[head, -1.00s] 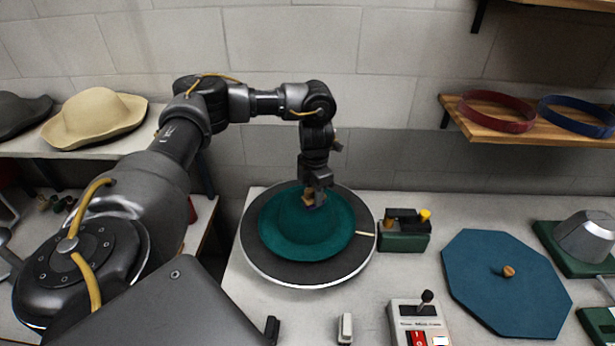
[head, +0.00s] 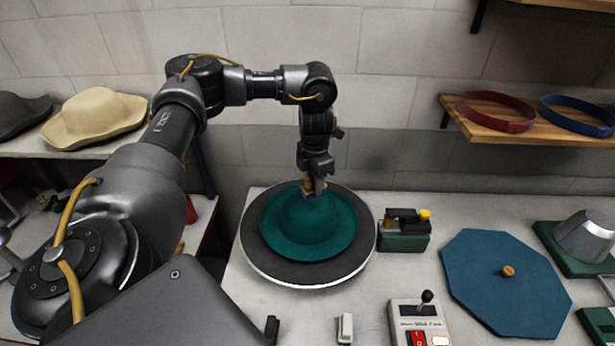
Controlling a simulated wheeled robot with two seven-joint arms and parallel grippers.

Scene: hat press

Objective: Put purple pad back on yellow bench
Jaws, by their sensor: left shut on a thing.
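My left gripper (head: 315,183) is shut on a small pad with a wooden-coloured grip and a dark purple edge (head: 311,194). It holds the pad just above the crown of a teal felt hat (head: 307,236). The hat lies on a round dark turntable (head: 265,261) with a pale rim. The gripper hides much of the pad, and I cannot tell whether it touches the hat. I cannot make out a yellow bench. My right gripper is not in view.
Right of the turntable stands a green block (head: 403,241) with black and yellow parts on top. A control box (head: 420,321) with a lever sits in front. A blue octagonal board (head: 505,300) lies further right. A wall shelf (head: 540,136) carries two bands.

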